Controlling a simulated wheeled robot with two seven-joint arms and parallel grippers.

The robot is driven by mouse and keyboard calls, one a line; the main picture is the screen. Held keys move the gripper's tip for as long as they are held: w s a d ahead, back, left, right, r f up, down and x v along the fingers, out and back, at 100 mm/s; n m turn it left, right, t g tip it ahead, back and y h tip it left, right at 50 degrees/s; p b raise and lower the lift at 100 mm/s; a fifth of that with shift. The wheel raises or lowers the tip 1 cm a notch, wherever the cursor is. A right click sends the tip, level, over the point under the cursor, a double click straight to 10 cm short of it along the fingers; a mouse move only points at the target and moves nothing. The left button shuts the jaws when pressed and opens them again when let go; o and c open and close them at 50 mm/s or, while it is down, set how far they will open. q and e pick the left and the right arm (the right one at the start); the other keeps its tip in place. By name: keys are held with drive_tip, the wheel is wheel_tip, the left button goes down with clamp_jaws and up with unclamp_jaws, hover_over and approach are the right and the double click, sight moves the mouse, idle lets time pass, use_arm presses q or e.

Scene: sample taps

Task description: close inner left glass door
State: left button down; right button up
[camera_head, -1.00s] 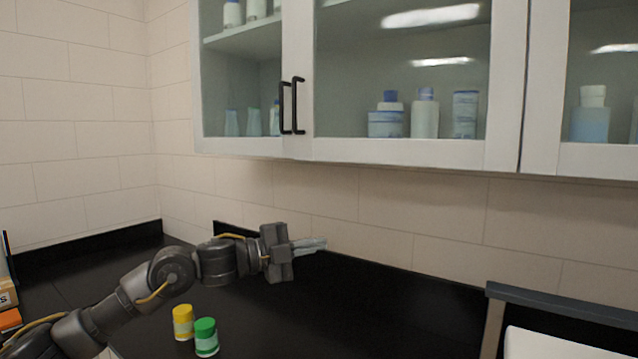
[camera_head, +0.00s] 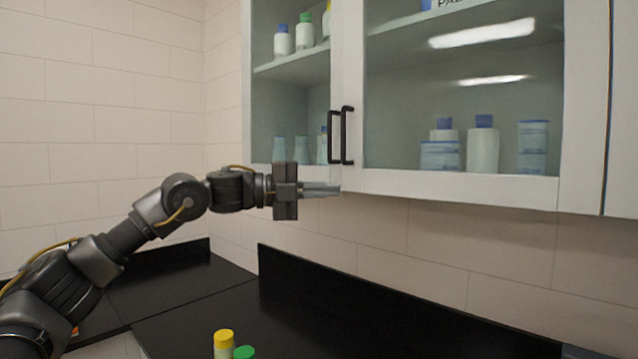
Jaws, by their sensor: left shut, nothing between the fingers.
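A white-framed wall cabinet has a narrow-looking left glass door (camera_head: 286,115) and a wider glass door (camera_head: 400,130) to its right. Their frames look close together at a pair of black bar handles, the left handle (camera_head: 331,137) and the right handle (camera_head: 347,136). I cannot tell whether either door stands slightly ajar. My left gripper (camera_head: 338,188) is shut and empty, pointing right. Its fingertips appear just below the handles, over the cabinet's bottom edge; I cannot tell whether they touch it. My right gripper is not in view.
A yellow-capped bottle (camera_head: 223,342) and a green-capped bottle (camera_head: 244,353) stand on the black counter (camera_head: 180,300) below. Several bottles show behind the glass, including a white bottle (camera_head: 483,148). A tiled wall lies left of the cabinet, with free air before it.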

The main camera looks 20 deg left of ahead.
sight(386, 187)
use_arm(q)
drive_tip(key=w+d+p, duration=0.1)
drive_tip(key=w+d, duration=0.1)
drive_tip(key=w+d+p, duration=0.1)
drive_tip(key=d+p, duration=0.1)
drive_tip(key=w+d+p, duration=0.2)
drive_tip(key=shift+w+d+r, duration=0.25)
drive_tip(key=shift+w, duration=0.1)
drive_tip(key=shift+w+f, duration=0.2)
drive_tip(key=shift+w, duration=0.2)
drive_tip(key=shift+d, duration=0.1)
